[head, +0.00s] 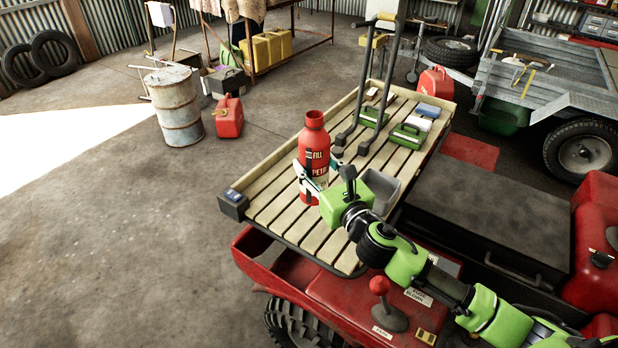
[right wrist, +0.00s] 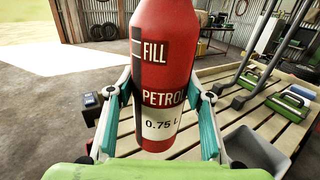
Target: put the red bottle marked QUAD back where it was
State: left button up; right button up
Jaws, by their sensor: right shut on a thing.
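A red bottle (head: 314,150) with a black and white label is upright over the slatted wooden rack (head: 262,207) of the red quad. In the right wrist view, the bottle (right wrist: 165,60) reads FILL, PETROL and 0.75 L; I see no QUAD mark on the side facing me. My right gripper (head: 312,182) is shut on the bottle, with a teal-padded finger on each side of its lower part in the right wrist view (right wrist: 160,118). I cannot tell whether its base touches the slats. My left gripper is out of view.
A grey open tray (head: 380,188) sits right of the bottle on the rack. A blue-topped black block (head: 233,203) is at the left corner. The slats left of the bottle are bare.

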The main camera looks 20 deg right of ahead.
aim_at(311, 169)
jog(key=w+f, duration=0.1)
jog(key=f, duration=0.1)
jog(key=w+f, duration=0.1)
jog(key=w, duration=0.1)
jog(key=shift+a+f, duration=0.15)
jog(key=shift+f, duration=0.2)
jog(key=shift+w+f+b, duration=0.15)
jog(key=shift+f+b, duration=0.35)
jog(key=shift+f, duration=1.25)
jog(key=shift+f, duration=0.15)
jog(key=o, duration=1.3)
jog(key=shift+c, duration=0.2)
jog(key=s+d+b, duration=0.1)
jog(key=s+b, duration=0.1)
jog(key=s, duration=1)
jog(key=shift+d, duration=0.3)
